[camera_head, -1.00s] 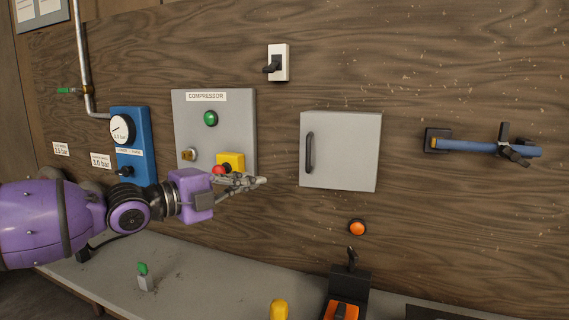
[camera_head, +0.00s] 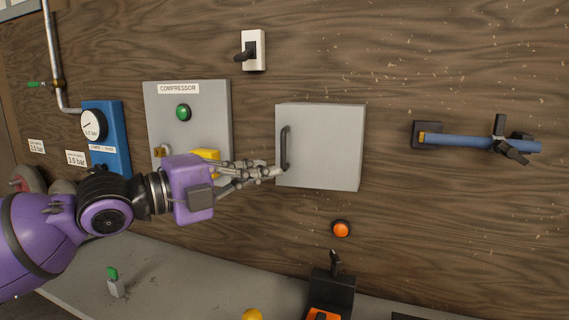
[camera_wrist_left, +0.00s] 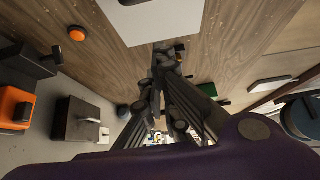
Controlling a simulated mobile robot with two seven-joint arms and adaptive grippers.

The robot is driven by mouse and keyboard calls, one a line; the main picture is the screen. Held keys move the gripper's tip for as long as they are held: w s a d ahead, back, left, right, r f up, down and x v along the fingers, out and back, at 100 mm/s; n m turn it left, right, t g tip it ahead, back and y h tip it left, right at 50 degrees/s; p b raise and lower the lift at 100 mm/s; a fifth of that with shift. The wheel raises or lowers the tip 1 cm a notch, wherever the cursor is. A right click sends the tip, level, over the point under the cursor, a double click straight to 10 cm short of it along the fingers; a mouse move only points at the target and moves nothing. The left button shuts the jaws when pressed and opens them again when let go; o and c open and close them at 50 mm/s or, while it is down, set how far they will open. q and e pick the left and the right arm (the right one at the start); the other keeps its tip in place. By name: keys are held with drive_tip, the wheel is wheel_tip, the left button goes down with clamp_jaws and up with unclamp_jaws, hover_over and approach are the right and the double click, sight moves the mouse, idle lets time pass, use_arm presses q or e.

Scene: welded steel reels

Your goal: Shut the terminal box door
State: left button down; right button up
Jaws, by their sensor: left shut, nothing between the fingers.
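The terminal box (camera_head: 325,147) is a plain grey box on the wooden wall. Its door shows flat on the front, with a dark vertical handle (camera_head: 286,148) near the left edge. The door looks closed or nearly so; I cannot tell whether it is fully shut. My left gripper (camera_head: 282,172) is shut and empty, with its fingertips at the box's left edge by the lower end of the handle. Whether they touch is unclear. In the left wrist view the gripper (camera_wrist_left: 163,52) points at the wall beside the pale box (camera_wrist_left: 150,22). My right gripper is not in view.
The grey compressor panel (camera_head: 190,105) and its yellow part (camera_head: 207,156) are left of the box, close to my left gripper. An orange button (camera_head: 341,229) is below the box. A blue-handled bar (camera_head: 465,142) sticks out at right.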

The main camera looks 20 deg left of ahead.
sight(283, 160)
use_arm(q)
drive_tip(key=w, duration=0.3)
drive_tip(key=w+d, duration=0.1)
drive_tip(key=w, duration=0.4)
drive_tip(key=shift+w+d+p, duration=0.3)
drive_tip(key=shift+d, duration=0.05)
drive_tip(key=shift+w, duration=0.1)
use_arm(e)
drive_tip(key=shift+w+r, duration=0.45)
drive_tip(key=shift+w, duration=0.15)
